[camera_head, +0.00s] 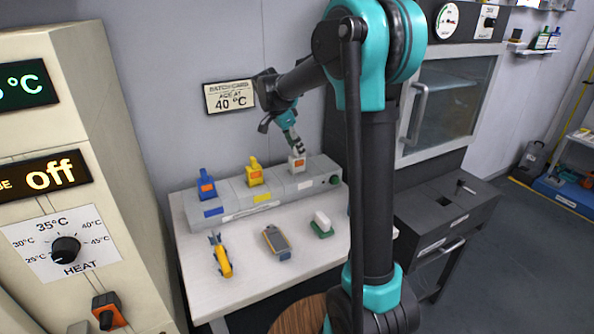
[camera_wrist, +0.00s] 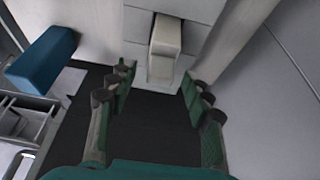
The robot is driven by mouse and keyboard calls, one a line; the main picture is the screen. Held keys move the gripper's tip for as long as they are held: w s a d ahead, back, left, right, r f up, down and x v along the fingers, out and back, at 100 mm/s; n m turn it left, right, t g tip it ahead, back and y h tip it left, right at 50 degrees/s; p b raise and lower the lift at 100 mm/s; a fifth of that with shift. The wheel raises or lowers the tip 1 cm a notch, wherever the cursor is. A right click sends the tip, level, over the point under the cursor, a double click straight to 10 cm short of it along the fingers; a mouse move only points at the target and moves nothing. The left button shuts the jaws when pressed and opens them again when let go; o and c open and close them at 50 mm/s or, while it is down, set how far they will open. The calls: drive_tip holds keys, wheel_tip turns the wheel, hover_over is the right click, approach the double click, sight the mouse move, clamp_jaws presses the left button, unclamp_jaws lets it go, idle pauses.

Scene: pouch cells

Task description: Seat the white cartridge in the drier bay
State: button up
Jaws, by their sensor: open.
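A white cartridge (camera_head: 297,164) with an orange patch stands upright at the right-hand bay of the grey drier block (camera_head: 234,197). How deep it sits I cannot tell. In the wrist view a pale cartridge-like block (camera_wrist: 165,42) shows against grey panels, just beyond my fingertips. My gripper (camera_head: 297,149) is directly above the white cartridge in the head view. In the wrist view my gripper (camera_wrist: 156,82) has its green fingers spread wide with nothing between them. A blue cartridge (camera_head: 206,186) and a yellow cartridge (camera_head: 254,172) stand in the other bays.
On the white table (camera_head: 250,285) lie a yellow tool (camera_head: 221,256), a grey-orange meter (camera_head: 276,241) and a white-green block (camera_head: 321,225). A beige heater cabinet (camera_head: 75,120) stands left, a dark glass-door oven (camera_head: 450,95) right. A blue object (camera_wrist: 42,60) shows in the wrist view.

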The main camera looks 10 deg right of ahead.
drive_tip(key=shift+w+d+f, duration=0.1)
drive_tip(key=shift+d+f, duration=0.1)
drive_tip(key=shift+f, duration=0.3)
clamp_jaws()
